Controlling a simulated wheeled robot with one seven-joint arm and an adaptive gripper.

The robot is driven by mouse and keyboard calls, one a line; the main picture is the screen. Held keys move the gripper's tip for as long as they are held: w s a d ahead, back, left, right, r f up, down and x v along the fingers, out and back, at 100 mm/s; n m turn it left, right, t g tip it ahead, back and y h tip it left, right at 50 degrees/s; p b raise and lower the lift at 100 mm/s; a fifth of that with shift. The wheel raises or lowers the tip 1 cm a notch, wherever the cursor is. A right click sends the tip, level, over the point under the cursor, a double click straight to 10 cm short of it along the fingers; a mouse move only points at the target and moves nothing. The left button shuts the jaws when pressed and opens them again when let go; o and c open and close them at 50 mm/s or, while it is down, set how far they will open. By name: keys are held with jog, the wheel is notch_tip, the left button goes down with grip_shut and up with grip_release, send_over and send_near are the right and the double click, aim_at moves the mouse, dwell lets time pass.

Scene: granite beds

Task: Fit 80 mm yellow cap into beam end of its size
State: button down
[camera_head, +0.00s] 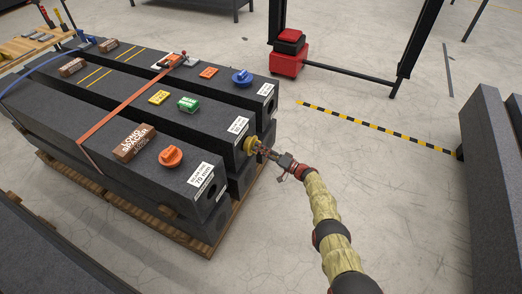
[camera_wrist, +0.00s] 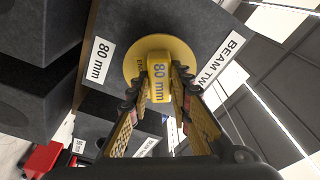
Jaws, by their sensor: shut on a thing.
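The yellow cap (camera_head: 251,146) is at the end face of the middle granite beam (camera_head: 215,128). In the wrist view the cap (camera_wrist: 133,66) shows a round flange and a grip block marked 80 mm. My gripper (camera_head: 262,151) is shut on that block, one finger on each side, as the wrist view (camera_wrist: 160,84) shows. The flange lies over the beam end, covering the hole; whether it is flush I cannot tell. A white 80 mm label (camera_wrist: 100,60) and a BEAM TW… label (camera_wrist: 221,58) are on the beam beside the cap.
An orange cap (camera_head: 171,157) stands on the near beam, whose label reads 70 mm and whose end hole is open. A blue cap (camera_head: 241,77) stands on the far beam. Spacers, small blocks and an orange strap lie across the beams.

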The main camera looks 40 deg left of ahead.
jog(key=shift+s+a, duration=0.2)
jog(key=shift+a, duration=0.6)
jog(key=shift+s+a, duration=0.15)
jog(key=shift+a, duration=0.65)
jog(key=c, duration=1.6)
grip_release()
jog(key=shift+o, duration=0.3)
jog(key=shift+d, duration=0.2)
jog(key=shift+w+d+p, duration=0.1)
jog(key=shift+d+p, duration=0.85)
jog(key=shift+p, duration=0.1)
jog(key=d, duration=0.1)
jog(key=d+p, duration=0.1)
jog(key=shift+d+f+p, duration=0.25)
jog(key=shift+d+p, duration=0.05)
jog(key=shift+d, duration=0.1)
jog(key=shift+w, duration=0.1)
